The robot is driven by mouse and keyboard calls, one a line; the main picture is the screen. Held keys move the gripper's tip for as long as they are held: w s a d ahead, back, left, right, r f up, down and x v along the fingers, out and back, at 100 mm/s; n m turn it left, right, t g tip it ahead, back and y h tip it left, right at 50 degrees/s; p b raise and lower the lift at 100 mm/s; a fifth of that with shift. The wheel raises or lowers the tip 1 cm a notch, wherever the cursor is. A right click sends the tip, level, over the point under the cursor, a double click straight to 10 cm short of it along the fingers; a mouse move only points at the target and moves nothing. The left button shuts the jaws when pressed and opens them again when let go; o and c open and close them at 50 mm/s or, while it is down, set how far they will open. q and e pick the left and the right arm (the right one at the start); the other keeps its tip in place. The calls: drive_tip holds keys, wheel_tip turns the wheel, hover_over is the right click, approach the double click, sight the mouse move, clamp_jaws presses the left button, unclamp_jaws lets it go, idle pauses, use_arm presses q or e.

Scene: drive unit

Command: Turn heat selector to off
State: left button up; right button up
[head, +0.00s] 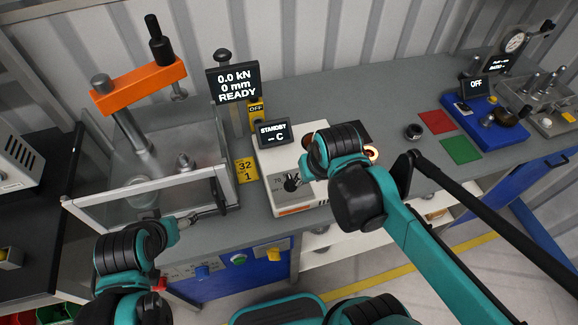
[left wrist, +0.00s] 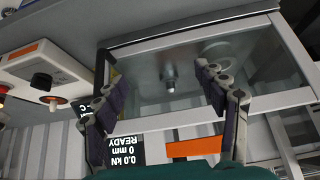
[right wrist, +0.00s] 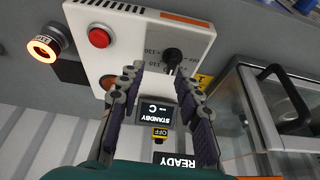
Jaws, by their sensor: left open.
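The heat selector is a black knob (head: 291,182) on the top of a white heater box (head: 272,165). The box's small display (head: 273,133) reads STANDBY. In the right wrist view the knob (right wrist: 173,56) is beyond the tip of the right-hand finger. Printed numbers lie beside it; its exact pointing is hard to read. My right gripper (right wrist: 159,70) is partly open, with nothing visibly held between its fingers; in the head view my wrist largely hides it. My left gripper (left wrist: 158,72) is open and empty in front of the clear-walled guard (left wrist: 260,55).
A red button (right wrist: 99,38) and a glowing ring (right wrist: 44,48) are near the knob. A press with an orange crossbar (head: 138,86) stands left of the box. Red (head: 437,121) and green (head: 461,150) mats lie to the right.

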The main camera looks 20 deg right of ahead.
sight(291, 180)
drive_tip(key=w+a+g+p, duration=0.1)
drive_tip(key=w, duration=0.1)
drive_tip(key=w+g, duration=0.1)
drive_tip(key=w, duration=0.1)
drive_tip(key=w+a+g+p, duration=0.1)
drive_tip(key=shift+w+a+g+p, duration=0.3)
drive_tip(key=shift+w+p, duration=0.05)
drive_tip(key=shift+w, duration=0.05)
drive_tip(key=shift+w+a+f+g, duration=0.25)
drive_tip(key=shift+w+f+g, duration=0.1)
drive_tip(key=shift+w+g, duration=0.1)
wheel_tip(291, 180, down, 8)
drive_tip(key=shift+r+b, duration=0.1)
drive_tip(key=shift+b, duration=0.95)
use_arm(q)
drive_tip(key=shift+r, duration=0.7)
use_arm(e)
clamp_jaws()
